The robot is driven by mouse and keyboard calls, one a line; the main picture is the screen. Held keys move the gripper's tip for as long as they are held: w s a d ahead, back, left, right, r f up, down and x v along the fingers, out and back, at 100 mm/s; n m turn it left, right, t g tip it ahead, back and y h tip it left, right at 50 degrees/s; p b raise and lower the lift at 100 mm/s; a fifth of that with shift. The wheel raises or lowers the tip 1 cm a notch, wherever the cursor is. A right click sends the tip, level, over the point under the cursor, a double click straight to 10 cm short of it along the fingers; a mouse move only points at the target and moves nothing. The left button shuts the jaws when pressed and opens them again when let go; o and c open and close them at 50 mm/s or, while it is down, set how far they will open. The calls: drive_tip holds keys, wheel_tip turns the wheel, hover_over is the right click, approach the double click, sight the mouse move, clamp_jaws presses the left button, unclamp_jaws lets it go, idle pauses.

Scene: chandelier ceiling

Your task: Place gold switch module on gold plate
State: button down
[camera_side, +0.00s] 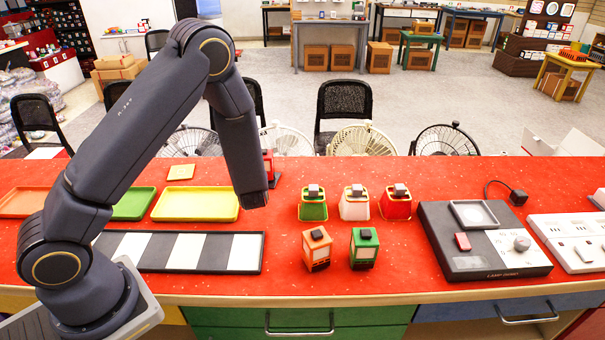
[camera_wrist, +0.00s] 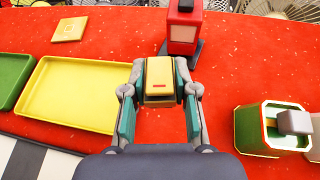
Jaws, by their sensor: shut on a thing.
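The gold switch module (camera_wrist: 160,72) is a small yellow-gold block with a short red mark on its front. In the wrist view my gripper (camera_wrist: 160,98) is shut on it, with one finger at each side. The gold plate (camera_wrist: 70,28) is a small flat gold square on the red table, ahead and to the left of my gripper. It also shows in the side view (camera_side: 181,172), behind the yellow tray. My forearm hides the gripper and module in the side view.
A yellow tray (camera_wrist: 75,95) lies left of my gripper, with a green tray (camera_side: 134,203) beyond it. A red box on a dark stand (camera_wrist: 183,30) stands close ahead. A green holder (camera_wrist: 255,128) is at right. Bare red table surrounds the plate.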

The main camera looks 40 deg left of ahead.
drive_tip(key=s+a+r+n+g+y, duration=0.15)
drive_tip(key=s+a+n+g, duration=0.25)
drive_tip(key=s+a, duration=0.6)
drive_tip(key=s+a+r+n+g+y, duration=0.1)
drive_tip(key=s+a+r+n+g, duration=0.15)
drive_tip(key=s+a, duration=0.7)
hover_over(181, 171)
drive_tip(key=d, duration=0.1)
drive_tip(key=shift+n+g, duration=0.35)
drive_tip(key=shift+g, duration=0.1)
drive_tip(key=f, duration=0.6)
drive_tip(key=s+f, duration=0.1)
drive_tip(key=f, duration=0.2)
drive_tip(key=shift+w+a+f, duration=0.3)
drive_tip(key=shift+w+f, duration=0.05)
drive_tip(key=shift+f, duration=0.2)
drive_tip(key=shift+w+f, duration=0.1)
drive_tip(key=shift+f, duration=1.45)
drive_tip(key=shift+f, duration=0.1)
drive_tip(key=c, duration=0.9)
unclamp_jaws()
